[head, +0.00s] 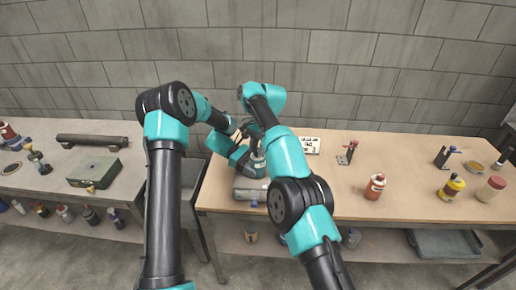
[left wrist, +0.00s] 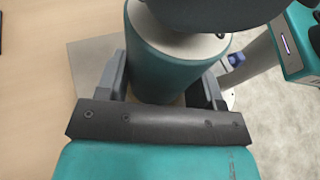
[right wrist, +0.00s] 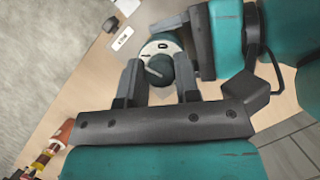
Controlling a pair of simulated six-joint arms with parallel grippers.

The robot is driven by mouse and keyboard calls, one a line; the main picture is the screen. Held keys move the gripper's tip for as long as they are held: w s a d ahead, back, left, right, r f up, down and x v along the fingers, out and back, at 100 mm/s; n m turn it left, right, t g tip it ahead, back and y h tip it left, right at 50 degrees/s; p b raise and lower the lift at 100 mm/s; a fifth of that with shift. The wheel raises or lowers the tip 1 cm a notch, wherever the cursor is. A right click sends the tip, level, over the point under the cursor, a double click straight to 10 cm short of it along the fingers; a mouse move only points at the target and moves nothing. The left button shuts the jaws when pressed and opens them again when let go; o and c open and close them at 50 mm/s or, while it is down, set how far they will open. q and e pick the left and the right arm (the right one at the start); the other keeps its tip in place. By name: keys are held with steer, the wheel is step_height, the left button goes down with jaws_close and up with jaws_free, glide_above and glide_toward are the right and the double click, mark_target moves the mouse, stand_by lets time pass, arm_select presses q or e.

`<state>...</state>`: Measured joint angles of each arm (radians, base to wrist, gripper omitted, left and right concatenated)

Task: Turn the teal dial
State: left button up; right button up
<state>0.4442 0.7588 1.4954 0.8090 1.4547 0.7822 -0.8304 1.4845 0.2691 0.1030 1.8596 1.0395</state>
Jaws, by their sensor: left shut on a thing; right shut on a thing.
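A teal cylindrical body (left wrist: 170,65) with a pale top stands on a grey base (head: 249,187) at the left end of the wooden table. My left gripper (left wrist: 163,88) is shut around this body, one finger on each side. On its pale round face (right wrist: 162,46) sits a dark teal dial (right wrist: 159,69), seen in the right wrist view. My right gripper (right wrist: 160,84) is shut on the dial from above, fingers on either side. In the head view my arms hide much of the device, and the dial cannot be made out there.
A white label card (head: 309,145) and a small stand with a red top (head: 347,153) are behind and right. A red-brown bottle (head: 375,186) stands further right, with a yellow bottle (head: 452,187) beyond. The table between these bottles is clear. A green box (head: 95,172) lies on the left bench.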

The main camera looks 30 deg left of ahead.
steer(key=o, duration=1)
steer(key=shift+c, duration=0.2)
steer(key=shift+m, duration=0.3)
steer(key=m+y, duration=0.1)
steer(key=m, duration=0.2)
steer(key=shift+m+t+y, duration=0.3)
steer(key=m+t+y, duration=0.1)
steer(key=m, duration=0.3)
steer(key=shift+m, duration=0.4)
steer(key=shift+d+r+y, duration=0.1)
steer(key=shift+r+y, duration=0.15)
steer(key=shift+y, duration=0.05)
steer(key=v, duration=1.1)
steer(key=shift+r, duration=0.25)
